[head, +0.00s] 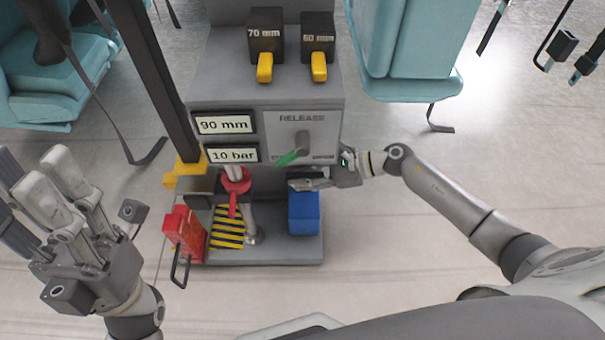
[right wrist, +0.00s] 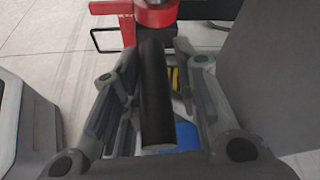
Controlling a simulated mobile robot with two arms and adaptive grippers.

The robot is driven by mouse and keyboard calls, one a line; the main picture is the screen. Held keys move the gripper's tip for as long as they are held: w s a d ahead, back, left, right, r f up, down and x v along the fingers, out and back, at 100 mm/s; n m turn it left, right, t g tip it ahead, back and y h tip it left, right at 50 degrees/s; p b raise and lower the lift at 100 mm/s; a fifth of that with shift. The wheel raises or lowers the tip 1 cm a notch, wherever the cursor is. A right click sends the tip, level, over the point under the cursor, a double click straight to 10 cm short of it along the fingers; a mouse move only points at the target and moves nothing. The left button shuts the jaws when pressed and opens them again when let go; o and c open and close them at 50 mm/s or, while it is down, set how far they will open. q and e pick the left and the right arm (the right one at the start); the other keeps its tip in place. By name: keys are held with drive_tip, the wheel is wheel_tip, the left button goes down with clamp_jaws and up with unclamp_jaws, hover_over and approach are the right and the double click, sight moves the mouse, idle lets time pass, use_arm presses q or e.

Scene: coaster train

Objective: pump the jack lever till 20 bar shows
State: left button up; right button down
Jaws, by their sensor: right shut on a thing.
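The grey machine's pressure display (head: 234,155) reads 10 bar. The jack lever shows in the right wrist view as a black grip (right wrist: 155,95) with a red joint (right wrist: 155,14) at its far end. My right gripper (head: 305,184) is low at the machine's front, and in the wrist view its fingers stand on both sides of the black grip, shut on it. The red jack collar (head: 236,183) shows left of it in the head view; the gripper hides much of the lever there. My left gripper (head: 50,185) is open and empty, left of the machine.
A display above reads 90 mm (head: 224,123). A red box with a black handle (head: 184,232) and a blue block (head: 304,213) stand low down. Teal seats (head: 400,45) flank the machine.

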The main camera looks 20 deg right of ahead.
drive_tip(key=shift+s+a+f, duration=0.15)
drive_tip(key=shift+s+f, duration=0.35)
drive_tip(key=shift+f, duration=0.1)
drive_tip(key=shift+s, duration=0.2)
drive_tip(key=c, duration=1.1)
unclamp_jaws()
drive_tip(key=shift+r, duration=0.15)
drive_tip(key=v, duration=1.2)
drive_tip(key=shift+c, duration=0.5)
